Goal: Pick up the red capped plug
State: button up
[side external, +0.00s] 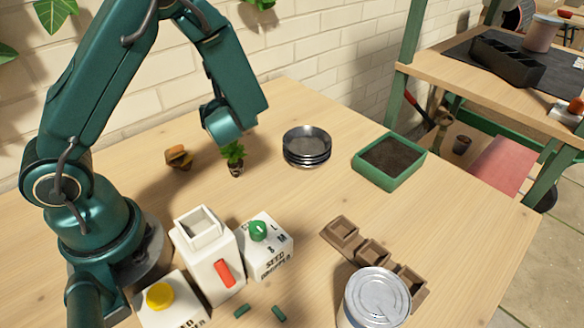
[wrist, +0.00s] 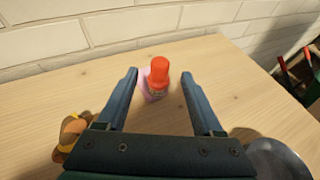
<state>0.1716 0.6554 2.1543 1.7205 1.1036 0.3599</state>
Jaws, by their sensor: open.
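The red capped plug (wrist: 158,75) stands on the wooden table in the wrist view, with a bright red top and a paler pinkish part at its lower left. My gripper (wrist: 159,76) is open, with one dark finger on each side of the plug in the picture. The fingers do not appear to touch it; I cannot tell how far above or short of it they are. In the side external view the plug is not visible, and my arm's wrist hides my fingers.
A leafy seedling (side external: 234,160) stands below my wrist. Brown pots (side external: 178,157) lie left, stacked dark saucers (side external: 307,146) right. A green soil tray (side external: 411,178), white seed dropper (side external: 264,247), brown cell strip (side external: 374,252) and metal can (side external: 376,298) stand further out. A brick wall (side external: 335,45) closes the back.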

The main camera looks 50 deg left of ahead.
jog(key=shift+x, duration=2.35)
grip_shut()
